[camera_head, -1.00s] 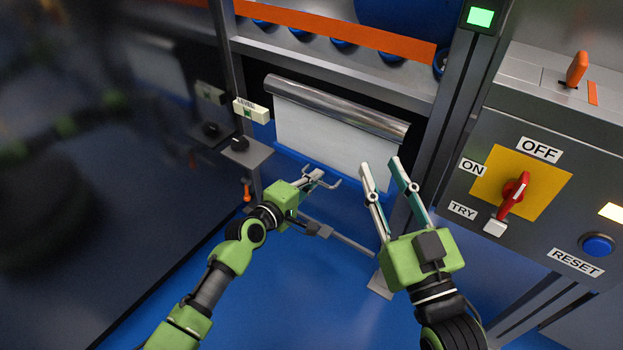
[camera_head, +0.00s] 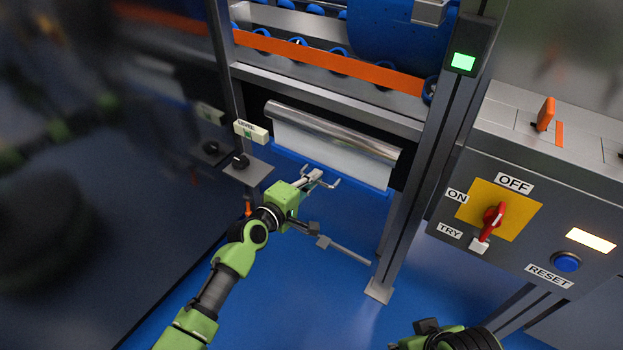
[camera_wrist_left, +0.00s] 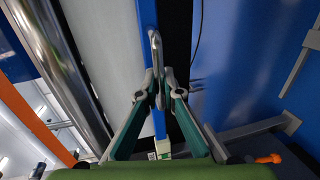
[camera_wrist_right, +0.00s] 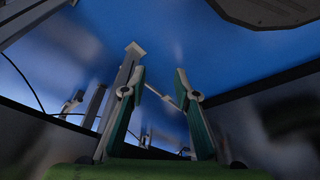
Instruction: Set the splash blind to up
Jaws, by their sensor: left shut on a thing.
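The splash blind is a white sheet (camera_head: 320,151) below a shiny metal roller (camera_head: 335,131), with a blue bar (camera_head: 362,186) along its lower edge. A short strip of sheet shows between roller and bar. In the left wrist view the sheet (camera_wrist_left: 105,45) lies left of the upright blue bar (camera_wrist_left: 147,14). My left gripper (camera_head: 320,179) is shut on the grey handle (camera_wrist_left: 155,45) at that bar. My right gripper (camera_wrist_right: 158,88) is open and empty. Only its body shows at the bottom edge of the head view.
A control box at right has a red rotary switch (camera_head: 493,215), a blue reset button (camera_head: 567,261) and an orange lever (camera_head: 545,114). A grey post (camera_head: 420,165) stands between it and the blind. A small labelled block (camera_head: 251,131) is left of the blind.

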